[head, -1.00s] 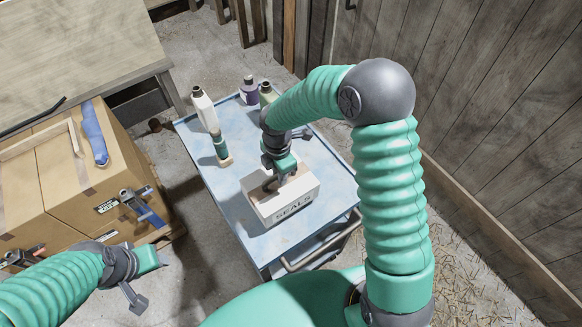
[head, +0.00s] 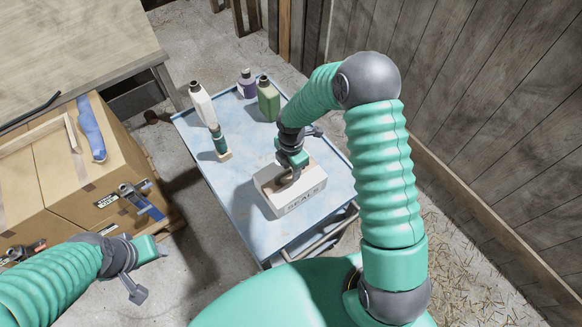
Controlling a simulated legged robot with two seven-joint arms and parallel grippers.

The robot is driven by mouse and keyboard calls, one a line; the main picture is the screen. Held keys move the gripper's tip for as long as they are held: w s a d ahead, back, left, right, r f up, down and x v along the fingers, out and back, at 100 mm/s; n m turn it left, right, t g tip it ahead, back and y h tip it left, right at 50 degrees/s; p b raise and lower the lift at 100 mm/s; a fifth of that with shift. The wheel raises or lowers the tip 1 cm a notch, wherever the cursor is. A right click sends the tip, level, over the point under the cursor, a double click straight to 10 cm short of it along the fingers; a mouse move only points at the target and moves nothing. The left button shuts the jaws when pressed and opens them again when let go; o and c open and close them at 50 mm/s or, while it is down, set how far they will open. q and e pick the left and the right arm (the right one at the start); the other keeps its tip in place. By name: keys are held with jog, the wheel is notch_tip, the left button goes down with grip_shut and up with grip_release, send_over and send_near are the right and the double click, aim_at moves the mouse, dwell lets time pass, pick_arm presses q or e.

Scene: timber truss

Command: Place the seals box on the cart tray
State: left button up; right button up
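The white seals box (head: 303,203), marked SEALS, is on or just above the light blue cart tray (head: 235,212), towards its near right part. I cannot tell whether its base touches the tray. My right gripper (head: 288,180) reaches down into the box's top from behind. Its fingertips are partly hidden there, so its grip on the box is unclear. My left gripper (head: 150,270) is empty at the lower left, its two fingers spread apart, away from the cart.
Behind the box on the tray stand a white bottle (head: 202,104), a green bottle (head: 268,99), a purple bottle (head: 246,84) and a small dark green bottle (head: 220,143). Cardboard boxes (head: 75,190) with a blue clamp stand at left. A plank wall (head: 500,130) is at right.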

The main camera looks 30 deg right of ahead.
jog(key=shift+s, duration=0.1)
jog(key=shift+a+r, duration=0.1)
jog(key=shift+r, duration=0.35)
notch_tip(320, 180, up, 11)
jog(key=b, duration=0.2)
jog(key=s+a+r+m+t, duration=0.2)
jog(key=s+a+m+t, duration=0.15)
jog(key=s+m, duration=1.35)
jog(key=w+f+m+b, duration=0.2)
jog(key=w+f+b, duration=0.1)
jog(key=f+b, duration=0.3)
jog(key=shift+w+f+m+g, duration=0.3)
jog(key=shift+w+f+g, duration=0.1)
jog(key=shift+f+g, duration=0.05)
jog(key=shift+a, duration=0.15)
